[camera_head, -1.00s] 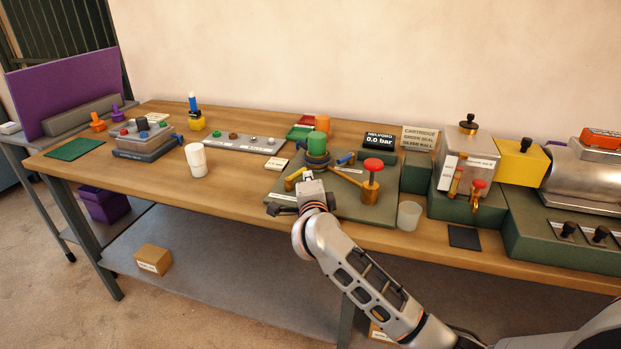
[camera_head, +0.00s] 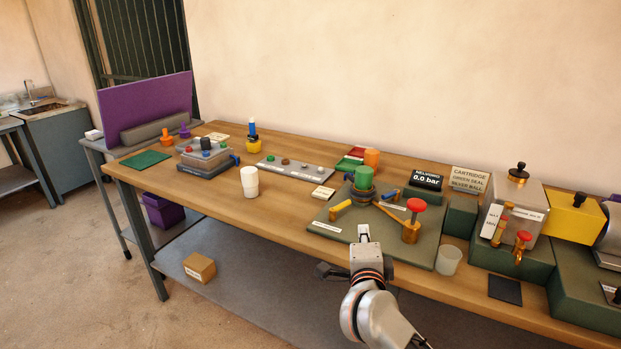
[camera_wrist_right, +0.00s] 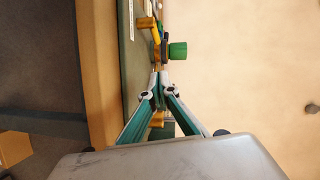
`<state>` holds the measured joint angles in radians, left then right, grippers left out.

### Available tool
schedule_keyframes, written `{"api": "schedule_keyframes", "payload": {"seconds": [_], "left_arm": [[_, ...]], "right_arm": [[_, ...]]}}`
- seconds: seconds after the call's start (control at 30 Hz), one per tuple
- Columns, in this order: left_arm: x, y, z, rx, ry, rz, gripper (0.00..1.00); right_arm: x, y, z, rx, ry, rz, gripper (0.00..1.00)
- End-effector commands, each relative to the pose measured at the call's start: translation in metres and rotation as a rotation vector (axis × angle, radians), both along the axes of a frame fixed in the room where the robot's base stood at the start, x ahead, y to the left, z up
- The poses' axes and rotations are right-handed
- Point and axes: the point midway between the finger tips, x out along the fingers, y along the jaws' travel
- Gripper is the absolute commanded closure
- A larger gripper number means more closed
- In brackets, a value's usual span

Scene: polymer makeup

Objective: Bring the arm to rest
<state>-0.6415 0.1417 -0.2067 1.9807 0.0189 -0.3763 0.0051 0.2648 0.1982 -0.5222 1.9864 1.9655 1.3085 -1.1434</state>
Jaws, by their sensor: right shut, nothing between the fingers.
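My right gripper (camera_head: 363,235) is at the front edge of the bench, in front of the green plate (camera_head: 335,228). It is shut and empty. In the right wrist view my right gripper (camera_wrist_right: 160,76) has its fingertips together, pointing toward the green-capped fitting (camera_wrist_right: 177,52). In the head view the green-capped fitting (camera_head: 363,178) stands upright on the plate, beyond the gripper and apart from it. My left gripper is in neither view.
A red-topped brass valve (camera_head: 411,228) and a clear cup (camera_head: 448,260) stand right of the gripper. A white cup (camera_head: 249,182) stands to the left on the wooden bench (camera_head: 280,222). A cardboard box (camera_head: 199,267) sits on the lower shelf. Floor at the front left is clear.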

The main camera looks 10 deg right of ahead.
Motion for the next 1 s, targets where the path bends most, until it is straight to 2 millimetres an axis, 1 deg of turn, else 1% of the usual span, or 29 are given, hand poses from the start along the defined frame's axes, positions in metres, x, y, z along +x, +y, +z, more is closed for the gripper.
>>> {"api": "schedule_keyframes", "payload": {"seconds": [0.07,0.17,0.27,0.37,0.4,0.47,0.53,0.57,0.6,0.67,0.7,0.77,0.8,0.87,0.9,1.0], "left_arm": [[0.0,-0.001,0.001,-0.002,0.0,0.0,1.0],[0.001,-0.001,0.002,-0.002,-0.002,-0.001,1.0],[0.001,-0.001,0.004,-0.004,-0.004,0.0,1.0],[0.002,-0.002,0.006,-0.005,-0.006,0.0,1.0],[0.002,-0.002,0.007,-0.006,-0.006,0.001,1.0],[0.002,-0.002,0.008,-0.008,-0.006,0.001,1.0],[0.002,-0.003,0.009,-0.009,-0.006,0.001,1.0],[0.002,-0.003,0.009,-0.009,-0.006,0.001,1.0],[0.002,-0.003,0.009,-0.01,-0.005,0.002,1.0],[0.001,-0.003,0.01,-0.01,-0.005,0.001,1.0],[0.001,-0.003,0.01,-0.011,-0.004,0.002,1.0],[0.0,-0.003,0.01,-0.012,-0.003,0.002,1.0],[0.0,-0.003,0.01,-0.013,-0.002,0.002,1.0],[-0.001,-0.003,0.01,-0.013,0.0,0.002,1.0],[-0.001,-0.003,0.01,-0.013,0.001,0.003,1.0],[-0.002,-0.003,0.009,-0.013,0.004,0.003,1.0]], "right_arm": [[-0.003,-0.004,0.001,-0.021,-0.021,-0.009,1.0],[-0.013,-0.014,0.008,-0.096,-0.089,-0.025,1.0],[-0.031,-0.019,0.018,-0.232,-0.191,-0.024,1.0],[-0.053,-0.011,0.023,-0.404,-0.277,0.02,1.0],[-0.063,-0.003,0.022,-0.476,-0.301,0.051,1.0],[-0.076,0.01,0.015,-0.587,-0.322,0.108,1.0],[-0.093,0.03,-0.001,-0.715,-0.324,0.191,1.0],[-0.1,0.038,-0.01,-0.769,-0.317,0.23,1.0],[-0.111,0.05,-0.025,-0.841,-0.301,0.29,1.0],[-0.127,0.065,-0.053,-0.945,-0.261,0.383,1.0],[-0.139,0.074,-0.075,-1.013,-0.224,0.449,1.0],[-0.158,0.084,-0.111,-1.107,-0.154,0.548,1.0],[-0.171,0.088,-0.135,-1.162,-0.102,0.612,1.0],[-0.191,0.089,-0.17,-1.238,-0.018,0.699,1.0],[-0.206,0.088,-0.193,-1.281,0.04,0.753,1.0],[-0.241,0.077,-0.243,-1.373,0.186,0.867,1.0]]}}
